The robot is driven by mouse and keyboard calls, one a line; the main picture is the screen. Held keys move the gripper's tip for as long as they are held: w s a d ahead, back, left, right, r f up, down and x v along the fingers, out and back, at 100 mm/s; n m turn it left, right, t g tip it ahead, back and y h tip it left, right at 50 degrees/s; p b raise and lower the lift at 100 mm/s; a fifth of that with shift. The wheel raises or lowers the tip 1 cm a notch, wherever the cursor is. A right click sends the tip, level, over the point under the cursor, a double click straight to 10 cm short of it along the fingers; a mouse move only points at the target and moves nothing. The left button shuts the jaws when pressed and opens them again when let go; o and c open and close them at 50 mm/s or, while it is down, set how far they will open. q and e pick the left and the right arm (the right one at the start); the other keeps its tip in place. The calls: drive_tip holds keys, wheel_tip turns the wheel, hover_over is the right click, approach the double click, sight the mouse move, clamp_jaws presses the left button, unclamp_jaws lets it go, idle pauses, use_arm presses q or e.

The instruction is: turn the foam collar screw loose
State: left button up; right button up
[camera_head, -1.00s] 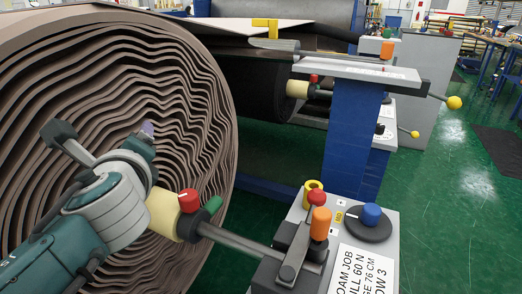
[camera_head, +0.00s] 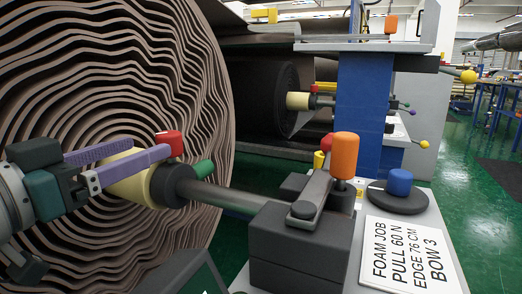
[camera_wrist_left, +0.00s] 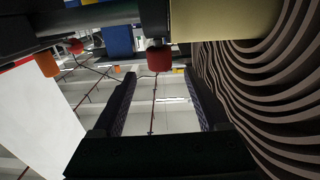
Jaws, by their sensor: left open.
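The foam collar screw is a red knob (camera_head: 170,142) on top of the cream and black collar (camera_head: 150,182) around the steel shaft at the foam roll's core. My left gripper (camera_head: 157,147) comes in from the left with its purple fingers open, the tips at the knob. In the left wrist view the red knob (camera_wrist_left: 159,59) lies in line with the gap between the open fingers (camera_wrist_left: 161,74), around the tips. I cannot tell whether either finger touches it. My right gripper is not in view.
The large foam roll (camera_head: 120,70) stands just behind the gripper. The shaft (camera_head: 225,194) runs right to a dark block with an orange-knobbed lever (camera_head: 345,152). A blue knob (camera_head: 400,181) and a label card (camera_head: 408,255) sit beside it. A second, dark roll (camera_head: 262,95) stands behind.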

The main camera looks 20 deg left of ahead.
sight(177, 131)
use_arm(q)
drive_tip(key=w, duration=0.3)
drive_tip(key=w+b, duration=0.1)
drive_tip(key=w, duration=0.2)
drive_tip(key=w+d, duration=0.1)
drive_tip(key=w, duration=0.2)
drive_tip(key=shift+w, duration=0.3)
clamp_jaws()
drive_tip(key=shift+a+r+n+y+p, duration=0.15)
drive_tip(key=shift+r+n+y+p, duration=0.15)
drive_tip(key=shift+n+y+p, duration=0.65)
drive_tip(key=shift+m+p, duration=0.25)
drive_tip(key=shift+p, duration=0.4)
drive_tip(key=shift+f+y, duration=0.2)
drive_tip(key=shift+y, duration=0.05)
